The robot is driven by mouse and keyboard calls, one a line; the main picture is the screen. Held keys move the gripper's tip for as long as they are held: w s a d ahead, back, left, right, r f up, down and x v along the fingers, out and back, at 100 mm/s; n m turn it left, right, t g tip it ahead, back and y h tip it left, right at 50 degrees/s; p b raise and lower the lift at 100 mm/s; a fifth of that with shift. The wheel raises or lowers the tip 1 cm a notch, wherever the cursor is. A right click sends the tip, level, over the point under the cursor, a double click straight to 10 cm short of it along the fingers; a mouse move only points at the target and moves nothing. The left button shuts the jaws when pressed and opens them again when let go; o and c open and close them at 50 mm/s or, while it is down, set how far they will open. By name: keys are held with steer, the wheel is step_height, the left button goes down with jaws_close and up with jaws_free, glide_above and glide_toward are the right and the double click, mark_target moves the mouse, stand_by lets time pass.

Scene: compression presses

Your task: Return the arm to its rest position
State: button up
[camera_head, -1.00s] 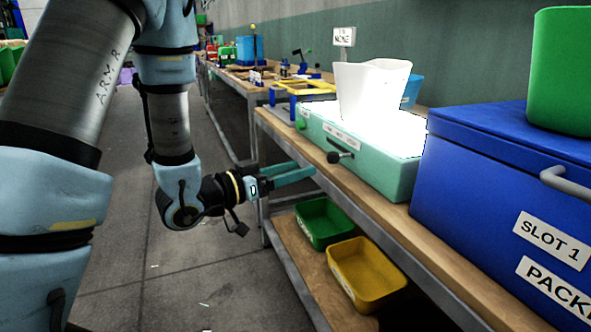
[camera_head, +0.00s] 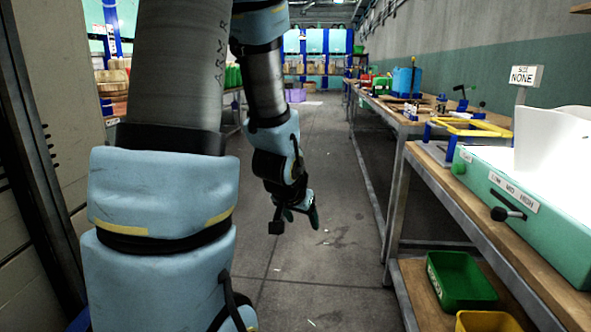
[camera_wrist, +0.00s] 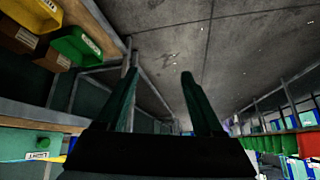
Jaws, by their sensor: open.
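My arm hangs bent over the aisle in the head view. My gripper (camera_head: 300,213) is at its lower end, left of the workbench and clear of it. In the wrist view, the two green fingers of my gripper (camera_wrist: 160,95) stand apart with nothing between them. Beyond the fingertips is bare grey floor.
A wooden workbench (camera_head: 462,202) runs along the right, bearing a teal box (camera_head: 540,210) with a white bin (camera_head: 548,140). A green tray (camera_head: 460,281) and a yellow tray (camera_head: 487,322) sit on its lower shelf. The aisle floor (camera_head: 335,255) is clear.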

steer(key=s+a+n+g+y, duration=0.2)
steer(key=s+a+n+g, duration=0.25)
steer(key=s+a, duration=0.5)
step_height(320, 180, up, 17)
steer(key=d+p, duration=0.1)
steer(key=p, duration=1.5)
steer(key=shift+s+d, duration=0.2)
steer(key=shift+s, duration=0.2)
steer(key=shift+m+g, duration=0.25)
